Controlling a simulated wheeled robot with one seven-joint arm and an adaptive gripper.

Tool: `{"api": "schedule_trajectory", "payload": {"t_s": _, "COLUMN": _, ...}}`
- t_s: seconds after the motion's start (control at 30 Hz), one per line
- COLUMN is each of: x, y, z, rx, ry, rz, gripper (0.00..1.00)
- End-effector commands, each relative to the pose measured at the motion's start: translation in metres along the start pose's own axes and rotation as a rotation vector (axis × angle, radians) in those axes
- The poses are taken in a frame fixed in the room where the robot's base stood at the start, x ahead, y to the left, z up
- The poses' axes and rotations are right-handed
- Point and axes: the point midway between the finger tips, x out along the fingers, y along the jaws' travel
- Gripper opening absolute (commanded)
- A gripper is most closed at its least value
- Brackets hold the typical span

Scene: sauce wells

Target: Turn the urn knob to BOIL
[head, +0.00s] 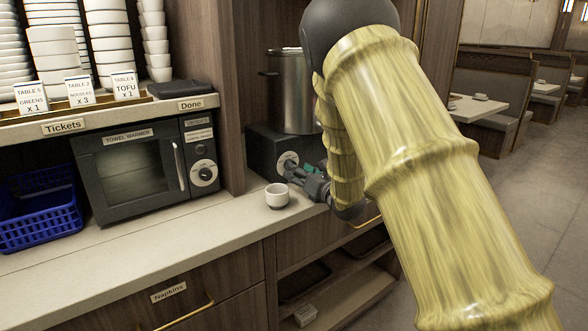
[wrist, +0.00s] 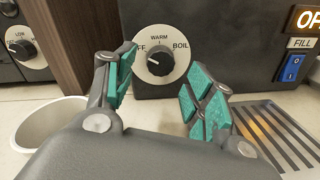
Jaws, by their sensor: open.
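The urn (head: 298,95) is a tall steel cylinder on a dark base, partly hidden by my arm in the head view. Its black knob (wrist: 160,54) sits on a round white dial marked WARM at the top and BOIL at the right; the left label is partly covered by my finger. The dial (head: 287,158) also shows in the head view. My gripper (wrist: 162,88) is open and empty, its green-padded fingers to the lower left and lower right of the knob in the wrist view, apart from it.
A white cup (head: 277,196) stands on the counter just left of my gripper. A drip grille (wrist: 272,135) and a blue FILL switch (wrist: 292,68) lie to the right. The towel warmer (head: 145,168), with its own knob, stands left. The front counter is mostly clear.

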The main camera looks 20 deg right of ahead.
Motion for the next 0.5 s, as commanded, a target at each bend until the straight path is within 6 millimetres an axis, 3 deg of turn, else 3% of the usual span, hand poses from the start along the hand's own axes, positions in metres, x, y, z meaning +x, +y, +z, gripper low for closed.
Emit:
{"api": "schedule_trajectory", "payload": {"t_s": 0.2, "x": 0.023, "y": 0.0, "z": 0.0, "rx": 0.002, "ry": 0.0, "rz": 0.0, "gripper": 0.54}}
{"api": "schedule_trajectory", "payload": {"t_s": 0.5, "x": 0.031, "y": 0.001, "z": -0.001, "rx": 0.001, "ry": 0.0, "rz": 0.001, "gripper": 0.54}}
